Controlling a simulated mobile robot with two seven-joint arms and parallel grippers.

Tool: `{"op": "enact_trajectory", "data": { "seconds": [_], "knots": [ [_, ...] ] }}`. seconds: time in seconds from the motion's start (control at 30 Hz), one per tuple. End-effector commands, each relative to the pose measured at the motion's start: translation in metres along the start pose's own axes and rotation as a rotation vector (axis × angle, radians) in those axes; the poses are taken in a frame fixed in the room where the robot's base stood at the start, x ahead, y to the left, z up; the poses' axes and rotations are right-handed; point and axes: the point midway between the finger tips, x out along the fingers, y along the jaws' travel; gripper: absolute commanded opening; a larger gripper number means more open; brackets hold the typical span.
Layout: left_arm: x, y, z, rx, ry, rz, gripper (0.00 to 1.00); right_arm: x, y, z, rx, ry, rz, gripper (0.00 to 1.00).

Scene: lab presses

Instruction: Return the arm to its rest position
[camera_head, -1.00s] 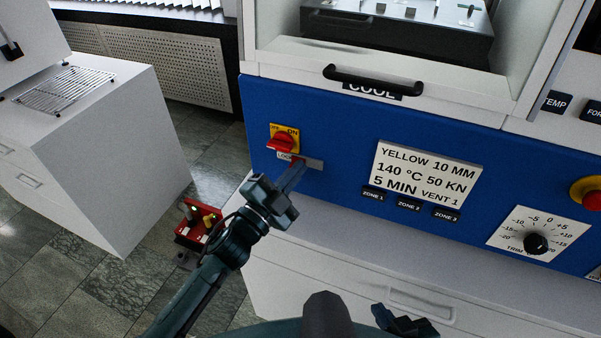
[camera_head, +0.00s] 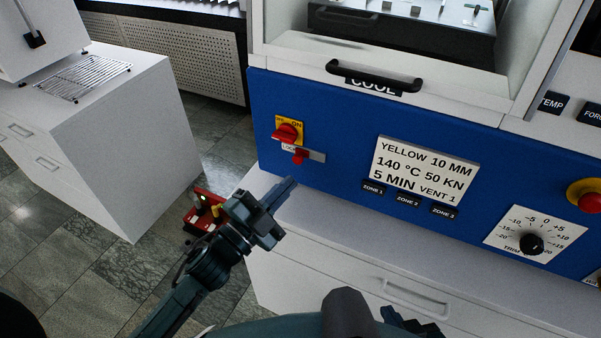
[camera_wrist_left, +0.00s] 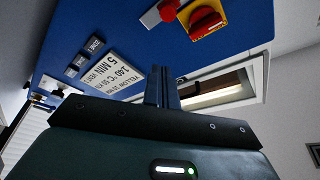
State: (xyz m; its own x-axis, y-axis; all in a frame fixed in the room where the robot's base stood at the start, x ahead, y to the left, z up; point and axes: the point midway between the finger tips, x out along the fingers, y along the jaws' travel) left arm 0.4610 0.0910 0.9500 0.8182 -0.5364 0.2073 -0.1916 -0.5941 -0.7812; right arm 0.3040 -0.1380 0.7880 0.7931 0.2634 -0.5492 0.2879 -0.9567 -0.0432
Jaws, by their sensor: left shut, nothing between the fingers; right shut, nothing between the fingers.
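My left gripper (camera_head: 286,188) is shut and empty in the head view. Its fingertips are in front of the blue panel's lower left edge, below the red rotary switch (camera_head: 286,134) and the small red lock lever (camera_head: 300,156), and apart from both. In the left wrist view the shut fingers (camera_wrist_left: 161,85) point toward the panel, with the red switch (camera_wrist_left: 204,20) and the red lever (camera_wrist_left: 168,10) above them. Part of my right gripper (camera_head: 408,323) shows dark at the bottom edge of the head view; its fingers are mostly hidden.
The blue press panel (camera_head: 340,115) carries a label plate (camera_head: 425,170), a trim knob (camera_head: 532,243) and a red stop button (camera_head: 590,201). A black handle (camera_head: 374,76) sticks out above. A white cabinet (camera_head: 130,140) with a wire rack stands left. A red box (camera_head: 203,209) is on the floor.

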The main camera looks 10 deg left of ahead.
Motion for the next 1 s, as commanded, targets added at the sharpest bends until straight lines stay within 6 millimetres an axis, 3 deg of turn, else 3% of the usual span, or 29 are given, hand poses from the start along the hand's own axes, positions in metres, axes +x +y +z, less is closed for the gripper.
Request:
{"op": "enact_trajectory", "data": {
  "seconds": [0.2,0.77,0.87,1.0],
  "knots": [
    [-0.017,0.000,0.000,0.000,0.000,0.000,0.00,0.001,-0.001,-0.004,-0.004,0.015,-0.004,0.00],
    [-0.019,0.001,0.001,-0.014,-0.013,0.000,0.00,0.000,0.000,-0.004,-0.007,0.013,-0.004,0.00],
    [-0.034,0.011,0.011,-0.129,-0.116,0.005,0.00,-0.001,0.000,-0.005,-0.008,0.012,-0.004,0.00],
    [-0.088,0.049,0.037,-0.465,-0.421,0.027,0.00,-0.004,0.001,-0.007,-0.007,0.004,0.000,0.00]
  ]
}}
